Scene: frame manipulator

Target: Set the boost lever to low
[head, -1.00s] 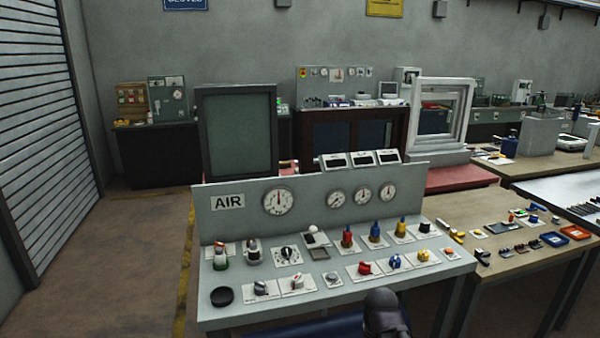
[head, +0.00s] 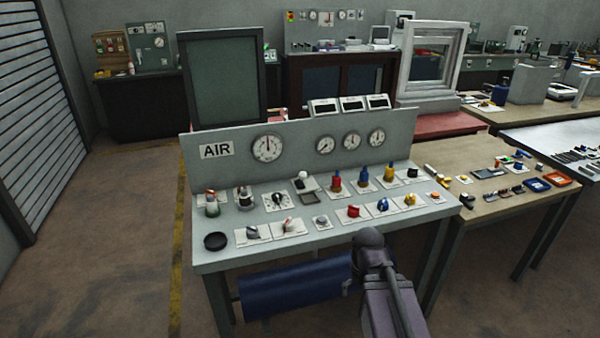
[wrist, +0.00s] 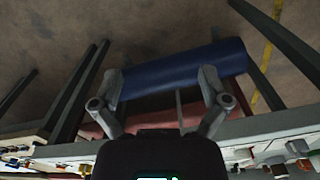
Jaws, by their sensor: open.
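The grey AIR control bench (head: 215,262) stands in the middle of the head view, with several knobs and levers on small plates. No label reading boost is legible, so I cannot tell which control is the boost lever. Small levers or knobs in the front row include a grey one (head: 254,232), another grey one (head: 287,226), a red one (head: 353,211), a blue one (head: 382,204) and a yellow one (head: 410,200). My gripper (wrist: 160,76) is open and empty in the wrist view. It faces the floor and a blue cylinder, with bench edges behind its fingers.
The blue cylinder (head: 295,285) lies low at the bench's front; it also shows in the wrist view (wrist: 180,68). Upright red (head: 336,182), blue (head: 362,178) and yellow (head: 389,174) fittings stand in the back row. A wooden table (head: 480,187) adjoins at right. Floor at left is clear.

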